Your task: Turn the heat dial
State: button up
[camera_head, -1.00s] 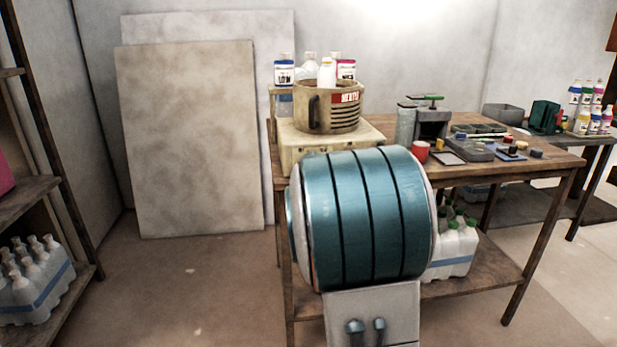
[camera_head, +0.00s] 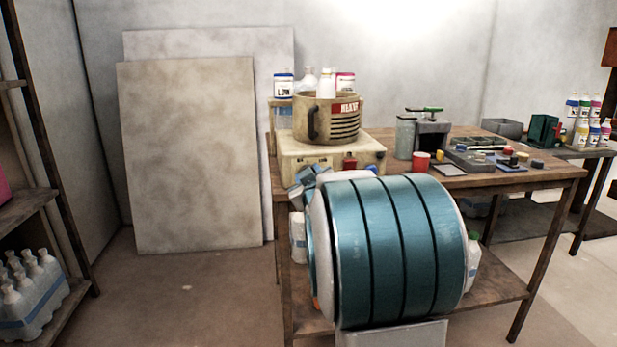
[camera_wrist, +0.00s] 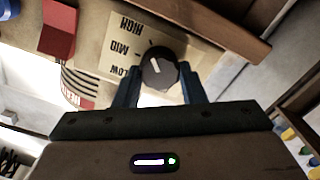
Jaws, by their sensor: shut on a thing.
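The heat dial (camera_wrist: 159,71) is a dark round knob with a short white mark, on a cream panel with a label plate (camera_wrist: 118,48) reading HIGH, MID and LOW. My gripper (camera_wrist: 163,84) has its two blue fingers on either side of the dial, shut on it. The mark's exact setting is hard to tell. In the head view the cream heater base (camera_head: 310,153) stands on the wooden table under a tan round pot (camera_head: 318,118) with a red label. My arm hides the dial there.
A red block (camera_wrist: 59,28) sticks out of the panel beside the label plate; it also shows in the head view (camera_head: 350,162). Bottles (camera_head: 284,86) stand at the pot. A grey-green canister (camera_head: 405,138) and red cup (camera_head: 421,162) stand to the right on the table (camera_head: 540,177).

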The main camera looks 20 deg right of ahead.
jog(key=o, duration=1)
jog(key=p+v, duration=0.2)
jog(key=v, duration=1.1)
jog(key=shift+s, duration=0.4)
jog(key=shift+a+r, duration=0.1)
jog(key=shift+a, duration=0.05)
jog(key=s+a+r+m+g+y+p, duration=0.1)
jog(key=s+a+r+g+y+p, duration=0.1)
jog(key=s+a+r+g+p, duration=0.4)
jog(key=s+a+r+m+g+y+p, duration=0.1)
jog(key=s+a+r+g+y+p, duration=0.2)
jog(key=s+p, duration=1.1)
jog(key=a+r+g+p, duration=0.3)
jog(key=a+g+p, duration=0.2)
jog(key=p, duration=0.3)
jog(key=shift+s+a+r+m+g, duration=0.25)
jog(key=shift+s+r+m+g, duration=0.05)
jog(key=shift+r+m, duration=0.1)
